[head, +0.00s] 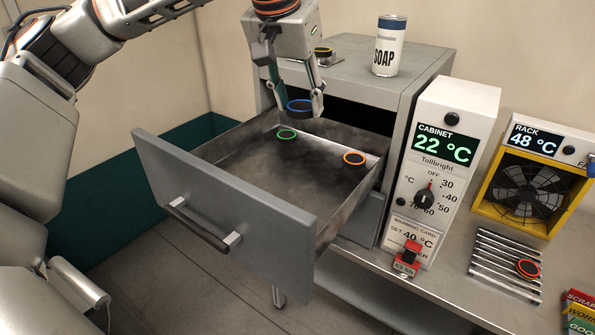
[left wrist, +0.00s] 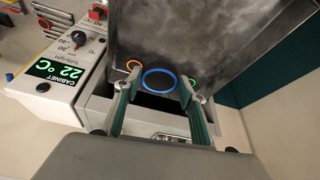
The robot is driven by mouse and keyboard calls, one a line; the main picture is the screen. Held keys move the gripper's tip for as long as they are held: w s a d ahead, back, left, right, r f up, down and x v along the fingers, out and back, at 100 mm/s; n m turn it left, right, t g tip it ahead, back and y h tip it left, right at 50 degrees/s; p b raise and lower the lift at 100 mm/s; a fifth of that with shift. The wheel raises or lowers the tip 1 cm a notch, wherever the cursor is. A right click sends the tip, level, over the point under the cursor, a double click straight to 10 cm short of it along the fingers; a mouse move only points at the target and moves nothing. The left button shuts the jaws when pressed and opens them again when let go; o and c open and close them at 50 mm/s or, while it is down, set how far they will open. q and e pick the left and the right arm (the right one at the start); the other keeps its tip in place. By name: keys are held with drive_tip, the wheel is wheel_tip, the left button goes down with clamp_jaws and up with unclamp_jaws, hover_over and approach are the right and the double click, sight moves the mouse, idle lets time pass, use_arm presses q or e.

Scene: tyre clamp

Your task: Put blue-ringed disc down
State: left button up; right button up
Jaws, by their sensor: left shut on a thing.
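The blue-ringed disc (head: 299,106) is dark with a blue rim. My left gripper (head: 295,104) is shut on it and holds it over the back part of the open drawer (head: 235,200). In the left wrist view the blue-ringed disc (left wrist: 159,80) sits between the two fingertips (left wrist: 158,88). A green-ringed disc (head: 287,134) lies in the drawer just below and left of it. An orange-ringed disc (head: 354,158) lies at the drawer's right side. My right gripper is not in view.
The grey cabinet (head: 345,75) carries a soap can (head: 389,50) and a yellow-ringed disc (head: 323,52) on top. The control panel (head: 440,160) reads 22 °C. A red-ringed disc (head: 527,268) lies on the metal rack (head: 495,262). The drawer's front floor is clear.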

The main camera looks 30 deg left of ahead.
use_arm(q)
hover_over(300, 191)
drive_tip(key=s, duration=0.1)
drive_tip(key=f, duration=1.4)
drive_tip(key=shift+s+f, duration=0.2)
drive_tip(key=shift+f, duration=0.2)
wheel_tip(300, 191, down, 3)
drive_tip(key=shift+f, duration=0.6)
drive_tip(key=shift+f, duration=0.15)
drive_tip(key=o, duration=1.1)
